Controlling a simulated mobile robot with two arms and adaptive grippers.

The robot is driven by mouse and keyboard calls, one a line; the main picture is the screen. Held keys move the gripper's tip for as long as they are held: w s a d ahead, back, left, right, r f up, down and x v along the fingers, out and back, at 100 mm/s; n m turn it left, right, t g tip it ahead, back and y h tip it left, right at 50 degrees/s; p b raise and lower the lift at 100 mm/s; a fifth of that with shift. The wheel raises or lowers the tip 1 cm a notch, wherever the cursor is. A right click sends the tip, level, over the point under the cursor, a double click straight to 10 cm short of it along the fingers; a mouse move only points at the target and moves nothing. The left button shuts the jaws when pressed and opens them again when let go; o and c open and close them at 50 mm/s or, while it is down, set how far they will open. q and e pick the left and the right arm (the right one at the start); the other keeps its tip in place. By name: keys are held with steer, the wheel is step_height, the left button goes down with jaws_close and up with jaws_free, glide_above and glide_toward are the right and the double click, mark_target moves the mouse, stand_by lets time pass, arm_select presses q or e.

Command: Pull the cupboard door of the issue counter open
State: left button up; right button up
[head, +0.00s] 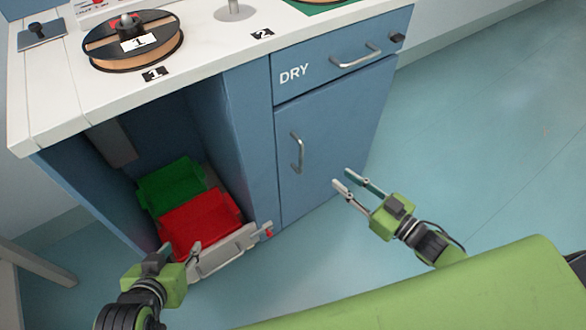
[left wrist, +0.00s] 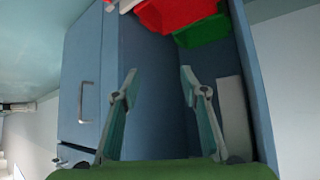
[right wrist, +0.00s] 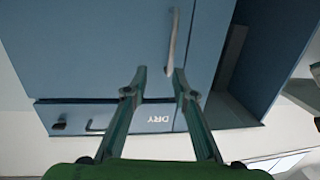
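The blue cupboard door (head: 335,140) of the issue counter (head: 215,55) is closed, under the drawer marked DRY. Its upright silver door handle (head: 297,153) is near the door's left edge. My right gripper (head: 342,178) is open and empty, in front of the door and to the right of the handle in the head view. In the right wrist view the door handle (right wrist: 171,42) lies just beyond the fingertips, nearer the right finger, with no visible contact. My left gripper (head: 181,247) is open and empty, in front of the open bay; its fingers also show in the left wrist view (left wrist: 158,74).
The DRY drawer (head: 315,78) is closed, with a horizontal handle (head: 356,57). The open bay at left holds a green bin (head: 172,184) and a red bin (head: 200,218), low down. A spool (head: 110,50) lies on the countertop. The floor (head: 480,140) right of the counter is clear.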

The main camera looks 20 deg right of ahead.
steer(key=a+r+y, duration=0.1)
steer(key=a+y, duration=0.1)
steer(key=b, duration=0.2)
glide_toward(301, 152)
steer(key=x, duration=0.3)
arm_select(q)
steer(key=w+d+r+t+h+b, duration=0.1)
steer(key=w+r+t, duration=0.2)
steer(key=r, duration=0.5)
steer(key=w+d+r+t+h, duration=0.1)
steer(key=w+r+t, duration=0.3)
steer(key=r, duration=0.5)
steer(key=shift+d+t+h+b, duration=0.35)
steer(key=shift+d+t, duration=0.4)
steer(key=shift+t, duration=0.45)
arm_select(e)
steer(key=shift+n, duration=0.4)
steer(key=x, duration=0.5)
steer(key=f+x, duration=0.1)
steer(key=x, duration=0.1)
steer(key=shift+w+d, duration=0.1)
steer(key=shift+w, duration=0.2)
jaws_close()
